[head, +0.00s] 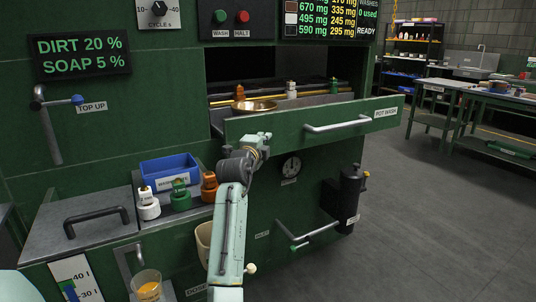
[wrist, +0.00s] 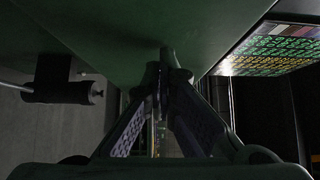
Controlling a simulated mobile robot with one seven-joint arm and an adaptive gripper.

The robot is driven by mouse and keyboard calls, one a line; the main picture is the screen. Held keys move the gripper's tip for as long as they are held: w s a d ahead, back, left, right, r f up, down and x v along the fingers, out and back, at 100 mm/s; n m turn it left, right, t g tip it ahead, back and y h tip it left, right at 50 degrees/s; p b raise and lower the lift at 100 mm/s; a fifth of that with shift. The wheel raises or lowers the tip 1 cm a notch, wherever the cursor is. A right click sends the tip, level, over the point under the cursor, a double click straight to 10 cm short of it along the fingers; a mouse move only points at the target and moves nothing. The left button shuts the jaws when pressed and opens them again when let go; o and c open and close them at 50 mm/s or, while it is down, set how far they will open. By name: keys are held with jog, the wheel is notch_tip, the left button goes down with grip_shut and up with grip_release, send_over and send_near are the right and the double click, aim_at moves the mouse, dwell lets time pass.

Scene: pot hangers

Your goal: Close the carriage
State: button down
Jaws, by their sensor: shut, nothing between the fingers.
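The carriage (head: 285,127) is a green-fronted drawer with a grey bar handle (head: 338,126) and a POT WASH label. It stands pulled out of the dark opening in the green machine. A brass-coloured pan (head: 254,106) and several small bottles show in or behind it. My gripper (head: 264,139) is at the left part of the carriage front, left of the handle. In the wrist view the fingers (wrist: 166,62) are shut and empty, their tips at or very near a green panel; I cannot tell whether they touch.
Below the carriage are a dial (head: 291,167), a lower bar handle (head: 308,236) and a black cylinder (head: 351,195). A blue bin (head: 169,168) and several capped bottles sit on the left ledge. Open floor lies to the right, before the workbenches (head: 500,98).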

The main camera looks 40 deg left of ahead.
jog(key=shift+w+a+f, duration=0.1)
jog(key=shift+w+a, duration=0.55)
jog(key=shift+a, duration=1.1)
jog(key=shift+w+a+r, duration=0.1)
jog(key=shift+w+a, duration=0.55)
jog(key=shift+a, duration=1.05)
jog(key=shift+w+a+f, duration=0.1)
jog(key=shift+w+a, duration=0.55)
jog(key=shift+a, duration=1.1)
